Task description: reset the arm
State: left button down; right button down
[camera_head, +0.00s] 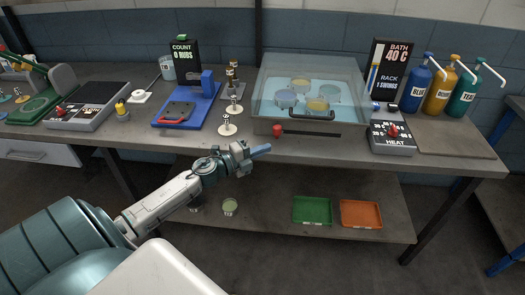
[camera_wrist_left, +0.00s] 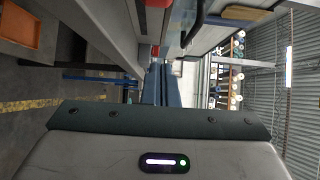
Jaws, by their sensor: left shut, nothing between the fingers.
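My left arm comes in from the lower left in the head view. Its gripper (camera_head: 260,150) is shut and empty, just in front of the bench's front edge, left of the bath's red knob (camera_head: 277,130). In the left wrist view the blue fingers (camera_wrist_left: 159,85) lie together past the dark edge of the wrist. My right gripper is in neither view.
The bench (camera_head: 330,155) carries a clear-lidded bath (camera_head: 262,100) with several cups, a heat control box (camera_head: 392,137) and blue, yellow and green pump bottles. A blue stand (camera_head: 187,112) is at left. Green (camera_head: 312,210) and orange (camera_head: 361,214) trays sit on the lower shelf.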

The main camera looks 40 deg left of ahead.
pick_arm(q)
jog(key=shift+s, duration=0.1)
